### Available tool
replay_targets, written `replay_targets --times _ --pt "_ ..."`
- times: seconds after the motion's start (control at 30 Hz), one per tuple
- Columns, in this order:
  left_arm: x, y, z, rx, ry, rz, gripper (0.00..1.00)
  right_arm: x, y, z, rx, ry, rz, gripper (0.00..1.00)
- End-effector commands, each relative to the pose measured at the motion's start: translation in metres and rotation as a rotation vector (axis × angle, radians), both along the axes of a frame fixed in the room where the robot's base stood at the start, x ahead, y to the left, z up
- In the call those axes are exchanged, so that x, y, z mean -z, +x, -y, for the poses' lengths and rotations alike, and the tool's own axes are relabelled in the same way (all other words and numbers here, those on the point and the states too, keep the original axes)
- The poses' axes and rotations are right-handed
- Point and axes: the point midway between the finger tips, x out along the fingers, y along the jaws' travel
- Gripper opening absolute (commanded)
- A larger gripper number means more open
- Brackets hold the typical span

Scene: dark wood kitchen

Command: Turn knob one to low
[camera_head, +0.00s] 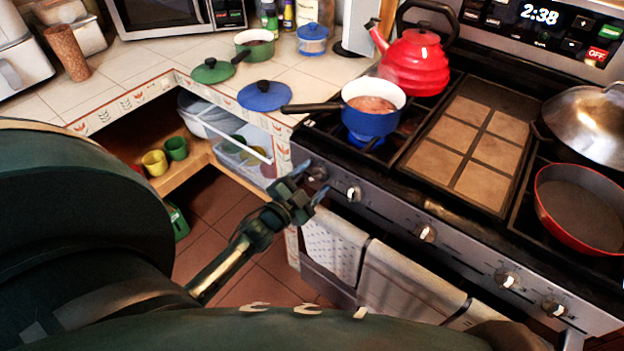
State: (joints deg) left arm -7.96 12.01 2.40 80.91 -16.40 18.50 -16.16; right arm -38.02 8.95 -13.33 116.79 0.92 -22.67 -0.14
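The stove front (392,222) carries a row of several silver knobs. The leftmost knob (318,173) is at the stove's left corner, partly covered by my gripper. A second knob (353,193) is just to its right. My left gripper (314,178) is open, with its two fingers spread and pointing at the leftmost knob. The fingertips are close to that knob; I cannot tell whether they touch it. A blue pot (371,123) stands on the front left burner, with a blue flame (365,141) under it. My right gripper is not in view.
A red kettle (415,62) stands on the back left burner. A red pan (580,208) and a lidded pan (592,124) are at the right. Towels (410,283) hang below the knobs. An open corner shelf (185,160) with cups lies left of my gripper.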

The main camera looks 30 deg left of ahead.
Motion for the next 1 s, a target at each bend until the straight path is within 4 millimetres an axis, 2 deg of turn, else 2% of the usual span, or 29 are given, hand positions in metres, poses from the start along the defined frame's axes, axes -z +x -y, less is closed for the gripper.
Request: replay_targets --times 0.37,0.47,0.8,1.0 --pt "0.000 -0.005 -0.001 -0.001 0.001 -0.001 0.64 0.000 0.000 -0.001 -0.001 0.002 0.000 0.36" --pt "0.001 -0.018 -0.002 -0.001 0.002 -0.002 0.64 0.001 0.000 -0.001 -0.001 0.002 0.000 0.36" --pt "0.002 -0.092 -0.007 -0.001 0.000 -0.004 0.64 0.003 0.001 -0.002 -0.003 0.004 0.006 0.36" --pt "0.001 -0.122 -0.010 -0.001 0.001 -0.002 0.64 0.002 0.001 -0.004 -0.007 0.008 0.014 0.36"
